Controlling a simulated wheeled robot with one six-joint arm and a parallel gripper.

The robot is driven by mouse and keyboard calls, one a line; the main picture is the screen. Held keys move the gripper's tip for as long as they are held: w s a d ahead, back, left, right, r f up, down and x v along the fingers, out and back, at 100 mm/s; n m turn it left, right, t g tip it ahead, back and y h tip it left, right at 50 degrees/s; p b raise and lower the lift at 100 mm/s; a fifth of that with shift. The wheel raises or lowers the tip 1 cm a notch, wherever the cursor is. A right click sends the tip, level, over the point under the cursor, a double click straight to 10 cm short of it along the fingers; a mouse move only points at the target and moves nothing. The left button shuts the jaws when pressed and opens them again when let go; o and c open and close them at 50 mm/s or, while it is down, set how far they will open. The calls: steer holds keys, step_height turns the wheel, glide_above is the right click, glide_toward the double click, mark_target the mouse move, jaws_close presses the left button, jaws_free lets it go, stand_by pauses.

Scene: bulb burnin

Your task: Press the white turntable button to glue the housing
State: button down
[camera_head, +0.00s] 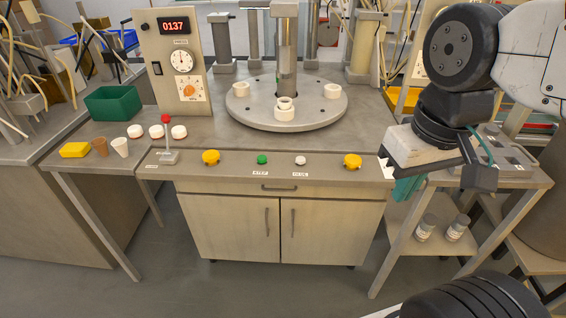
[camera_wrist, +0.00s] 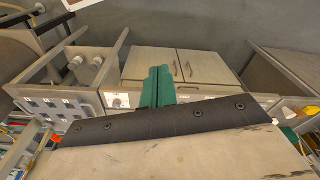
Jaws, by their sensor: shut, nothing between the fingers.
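The white button (camera_head: 300,160) sits on the front ledge of the bench, above a small label that seems to read GLUE. A green button (camera_head: 262,159) is to its left, above another label. The round grey turntable (camera_head: 245,118) stands behind them with several white ring-shaped housings (camera_head: 284,112) on it. My gripper (camera_head: 406,188) is off the bench's right front corner, well right of the white button and apart from it. Its teal fingers are shut and empty, and they also show in the wrist view (camera_wrist: 158,80). I cannot make out the white button in the wrist view.
Yellow knobs (camera_head: 211,157) (camera_head: 353,161) flank the buttons. A red-tipped post (camera_head: 168,148) stands at the left. A control box (camera_head: 173,60) shows 0137. A green bin (camera_head: 112,103) is at the back left. A side table (camera_head: 525,176) stands at the right. The ledge around the white button is clear.

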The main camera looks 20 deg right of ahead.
steer(key=w+d+n+t+h, duration=0.15)
steer(key=w+d, duration=0.25)
steer(key=w, duration=0.4)
steer(key=w+d+t+h, duration=0.2)
steer(key=w+d, duration=0.1)
steer(key=w, duration=0.4)
steer(key=n+t+y, duration=0.4)
steer(key=n+y, duration=0.3)
steer(key=n, duration=0.5)
glide_above(303, 161)
step_height(303, 161, down, 11)
steer(key=shift+g, duration=0.25)
steer(key=shift+d+f, duration=0.1)
steer(key=shift+f, duration=4.25)
steer(key=shift+f, duration=0.15)
